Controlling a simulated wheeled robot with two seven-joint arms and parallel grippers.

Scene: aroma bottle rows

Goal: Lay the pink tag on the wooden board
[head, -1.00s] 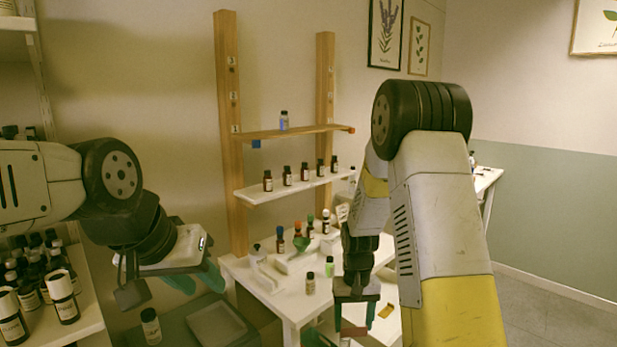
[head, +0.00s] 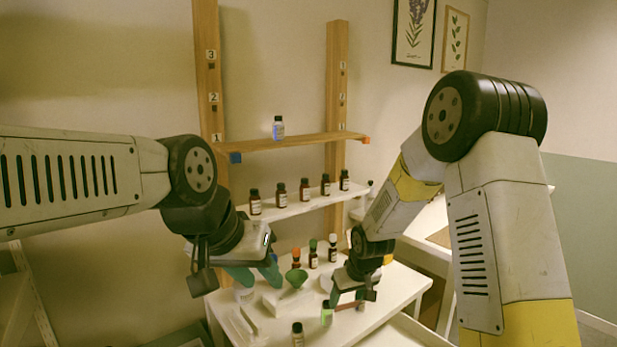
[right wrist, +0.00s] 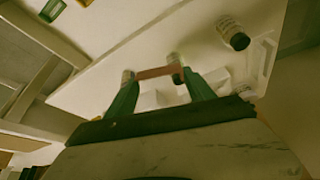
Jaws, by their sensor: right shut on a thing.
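The pink tag (head: 348,306) is a thin reddish strip between the fingertips of my right gripper (head: 347,303), low over the white table. In the right wrist view the tag (right wrist: 160,72) spans the gap between the two green fingers, and the gripper is shut on it. The wooden board (head: 325,141) is the upper shelf between two wooden posts, with a blue end at left and an orange end at right. One small bottle (head: 278,128) with a bluish label stands on it.
A white shelf (head: 290,208) below the board carries a row of several brown bottles. Most of the board's top is clear.

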